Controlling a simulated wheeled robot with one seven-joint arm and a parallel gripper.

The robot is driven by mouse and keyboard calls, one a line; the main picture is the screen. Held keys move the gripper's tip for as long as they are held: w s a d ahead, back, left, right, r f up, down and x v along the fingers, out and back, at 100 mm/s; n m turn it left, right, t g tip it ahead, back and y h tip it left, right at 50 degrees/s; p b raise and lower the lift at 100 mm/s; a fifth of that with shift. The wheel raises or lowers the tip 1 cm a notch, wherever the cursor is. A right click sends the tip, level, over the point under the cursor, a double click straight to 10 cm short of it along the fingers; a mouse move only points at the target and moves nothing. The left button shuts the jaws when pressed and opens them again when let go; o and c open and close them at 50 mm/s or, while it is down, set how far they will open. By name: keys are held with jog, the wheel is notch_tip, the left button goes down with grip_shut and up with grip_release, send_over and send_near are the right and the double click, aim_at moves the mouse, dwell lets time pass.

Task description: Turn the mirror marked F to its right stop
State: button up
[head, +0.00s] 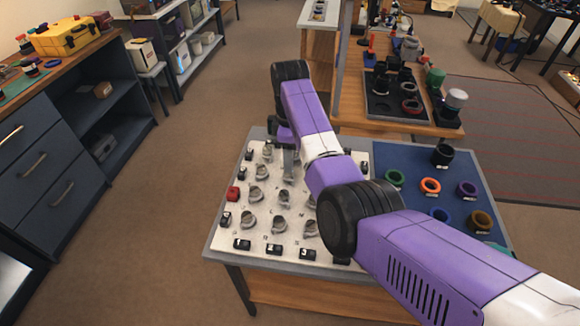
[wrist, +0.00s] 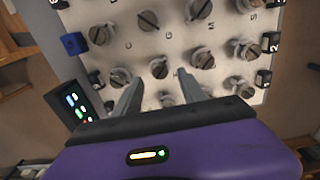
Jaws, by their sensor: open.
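A pale panel (head: 238,222) carries rows of grey round mirror mounts on the table, and it fills the top of the wrist view (wrist: 175,42). Small letters are printed beside the mounts, but I cannot read an F for certain, so I cannot tell which mount is the mirror marked F. My gripper (head: 288,168) points down over the back part of the panel. In the wrist view my gripper (wrist: 160,82) has its two fingers apart with nothing between them that I can see gripped. One mount (wrist: 158,68) shows between and beyond the fingertips. My arm hides the panel's right side.
A blue block (wrist: 74,43) shows in the wrist view. A blue mat (head: 458,175) with coloured rings lies to the right. A black tray (head: 380,113) stands behind.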

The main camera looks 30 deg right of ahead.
aim_at(289, 176)
jog(key=shift+f, duration=2.45)
grip_shut()
